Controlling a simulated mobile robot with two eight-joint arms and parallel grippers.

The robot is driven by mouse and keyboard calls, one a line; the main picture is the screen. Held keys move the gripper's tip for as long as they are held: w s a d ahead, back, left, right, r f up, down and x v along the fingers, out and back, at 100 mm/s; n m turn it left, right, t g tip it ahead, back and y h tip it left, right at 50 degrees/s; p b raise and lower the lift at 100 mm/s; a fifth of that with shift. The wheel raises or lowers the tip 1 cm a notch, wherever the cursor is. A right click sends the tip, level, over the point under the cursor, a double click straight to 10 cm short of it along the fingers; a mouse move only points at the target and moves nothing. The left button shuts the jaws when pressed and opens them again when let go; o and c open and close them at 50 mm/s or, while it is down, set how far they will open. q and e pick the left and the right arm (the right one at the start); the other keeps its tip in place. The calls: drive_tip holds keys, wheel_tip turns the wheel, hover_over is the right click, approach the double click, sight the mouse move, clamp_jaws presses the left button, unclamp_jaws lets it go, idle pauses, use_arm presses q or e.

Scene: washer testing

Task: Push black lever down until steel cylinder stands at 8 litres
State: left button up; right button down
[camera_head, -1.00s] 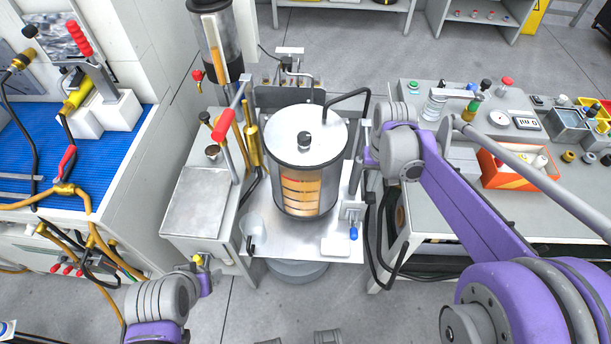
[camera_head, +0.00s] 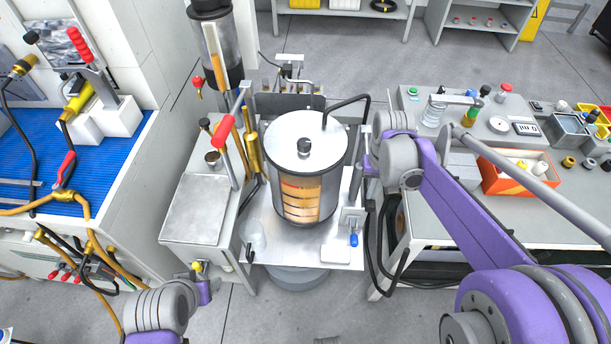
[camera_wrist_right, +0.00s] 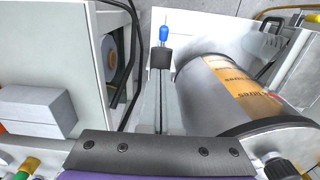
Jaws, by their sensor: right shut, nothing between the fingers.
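The steel cylinder (camera_head: 281,178) stands upright on a bright metal plate, with a round lid and an orange scale (camera_head: 302,198). In the right wrist view the cylinder (camera_wrist_right: 205,95) is right of my fingers. The scale's reading is too small to tell. My right gripper (camera_wrist_right: 160,60) is shut and empty beside the cylinder's right side, pointing down; the arm partly hides it in the head view. A blue-tipped fitting (camera_head: 353,239) sits just beyond its fingertips. I cannot pick out the black lever with certainty. Part of my left arm shows at lower left; its jaws are unclear.
A red-handled lever (camera_head: 221,136) stands left of the cylinder by a steel-topped bench (camera_head: 195,208). A black hose (camera_head: 345,103) arches from the lid to the right. The right-hand table (camera_head: 450,215) carries an orange box (camera_head: 512,188). Open floor lies in front.

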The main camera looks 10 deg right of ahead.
use_arm(q)
wheel_tip(320, 180, up, 6)
drive_tip(key=w+p, duration=0.2)
drive_tip(key=p, duration=0.2)
use_arm(e)
wheel_tip(320, 180, up, 8)
use_arm(q)
drive_tip(key=shift+s+r, duration=0.1)
drive_tip(key=shift+s, duration=0.1)
use_arm(e)
drive_tip(key=shift+r, duration=0.1)
use_arm(q)
drive_tip(key=shift+w, duration=0.1)
use_arm(e)
drive_tip(key=shift+f+b, duration=1.4)
drive_tip(key=shift+f, duration=1.2)
use_arm(q)
wheel_tip(320, 180, down, 9)
drive_tip(key=s+b, duration=0.2)
drive_tip(key=b, duration=0.3)
use_arm(e)
wheel_tip(320, 180, down, 7)
use_arm(q)
wheel_tip(320, 180, up, 9)
drive_tip(key=w+p, duration=0.2)
drive_tip(key=p, duration=0.6)
use_arm(e)
wheel_tip(320, 180, up, 12)
drive_tip(key=shift+r, duration=0.15)
